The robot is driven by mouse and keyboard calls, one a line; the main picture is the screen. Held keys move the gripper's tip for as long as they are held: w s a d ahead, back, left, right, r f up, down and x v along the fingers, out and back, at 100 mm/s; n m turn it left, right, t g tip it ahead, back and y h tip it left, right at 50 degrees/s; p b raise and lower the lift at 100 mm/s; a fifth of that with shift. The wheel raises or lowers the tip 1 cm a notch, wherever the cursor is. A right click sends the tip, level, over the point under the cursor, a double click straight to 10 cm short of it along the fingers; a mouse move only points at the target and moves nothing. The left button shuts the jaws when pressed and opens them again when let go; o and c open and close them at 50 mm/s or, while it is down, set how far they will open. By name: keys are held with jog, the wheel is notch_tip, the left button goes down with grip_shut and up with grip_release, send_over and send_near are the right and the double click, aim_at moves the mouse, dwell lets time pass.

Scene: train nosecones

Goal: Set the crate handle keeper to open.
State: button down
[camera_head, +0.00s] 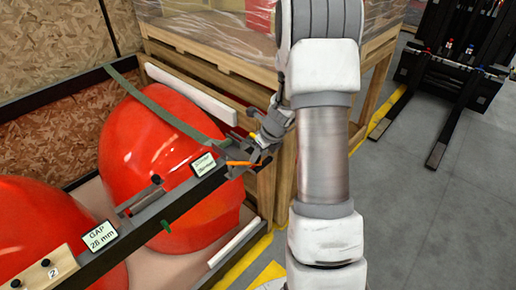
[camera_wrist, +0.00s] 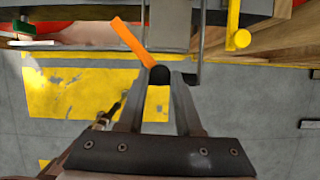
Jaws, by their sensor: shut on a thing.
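The crate handle keeper looks to be the orange lever (camera_wrist: 132,42), which ends in a dark round knob (camera_wrist: 160,76) in the wrist view. It also shows in the head view as a small orange strip (camera_head: 240,163) at the right end of the crate's dark front rail (camera_head: 165,205). My gripper (camera_wrist: 160,84) is shut on the knob, one finger on each side of it. The lever slants up and left from the fingertips. In the head view my gripper (camera_head: 260,150) is at the rail's end, and my arm hides part of that corner.
A yellow bar (camera_wrist: 236,25) stands right of the lever. A wooden pallet stand (camera_head: 215,60) is close behind. A forklift (camera_head: 455,70) is at the right, with clear grey floor (camera_head: 440,215) before it.

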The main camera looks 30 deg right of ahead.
jog(key=s+a+m+g+h+p, duration=0.1)
jog(key=s+a+m+h+p, duration=0.3)
jog(key=a+m, duration=0.5)
jog(key=shift+s+m+h, duration=0.25)
jog(key=shift+m+h, duration=0.05)
jog(key=shift+m, duration=1.5)
jog(key=c, duration=0.6)
grip_release()
jog(key=shift+r, duration=0.1)
jog(key=p+v, duration=0.4)
jog(key=v, duration=1.3)
jog(key=shift+r+p, duration=0.2)
jog(key=shift+p, duration=0.2)
